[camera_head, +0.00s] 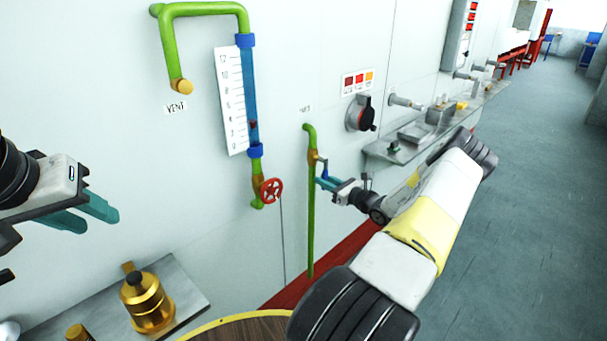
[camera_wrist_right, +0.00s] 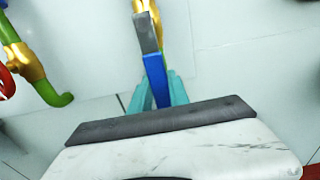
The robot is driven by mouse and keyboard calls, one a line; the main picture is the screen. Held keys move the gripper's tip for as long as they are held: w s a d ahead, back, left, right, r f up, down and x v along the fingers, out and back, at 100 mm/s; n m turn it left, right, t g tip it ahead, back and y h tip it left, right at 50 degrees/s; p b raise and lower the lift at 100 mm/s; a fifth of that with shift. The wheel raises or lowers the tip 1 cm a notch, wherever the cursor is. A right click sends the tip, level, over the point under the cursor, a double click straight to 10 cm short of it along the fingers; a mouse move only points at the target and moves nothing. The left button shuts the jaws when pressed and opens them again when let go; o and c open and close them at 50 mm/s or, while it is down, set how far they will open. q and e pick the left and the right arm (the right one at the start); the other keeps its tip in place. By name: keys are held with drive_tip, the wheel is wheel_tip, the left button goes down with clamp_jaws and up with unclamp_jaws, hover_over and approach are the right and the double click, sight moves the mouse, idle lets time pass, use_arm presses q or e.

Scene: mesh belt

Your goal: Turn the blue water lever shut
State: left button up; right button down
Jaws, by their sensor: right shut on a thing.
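The blue water lever (camera_wrist_right: 157,80) sits on a brass valve (camera_wrist_right: 150,12) of the green vertical pipe (camera_head: 312,215) on the wall. In the right wrist view the lever runs from a grey metal part down between the teal fingers of my right gripper (camera_wrist_right: 158,92). My right gripper is shut on the lever; in the head view it reaches the pipe from the right (camera_head: 323,180), and its fingers hide part of the lever. My left gripper (camera_head: 88,215) is at the left, away from the valve, with its two teal fingers apart and nothing seen between them.
A red handwheel (camera_head: 271,190) stands left of the pipe, below a blue sight tube (camera_head: 250,95) with a scale. A shelf (camera_head: 375,151) with metal parts is at the right. A brass vessel (camera_head: 147,302) stands on a grey plate at the lower left.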

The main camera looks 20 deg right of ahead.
drive_tip(key=shift+d, duration=0.1)
idle(0.5)
drive_tip(key=w+d+r+n, duration=0.2)
drive_tip(key=d+r+n, duration=0.4)
drive_tip(key=n, duration=1.1)
drive_tip(key=shift+w+d+r+n, duration=0.4)
drive_tip(key=shift+r, duration=0.25)
drive_tip(key=c, duration=1.2)
unclamp_jaws()
drive_tip(key=shift+c, duration=0.2)
drive_tip(key=shift+s, duration=0.1)
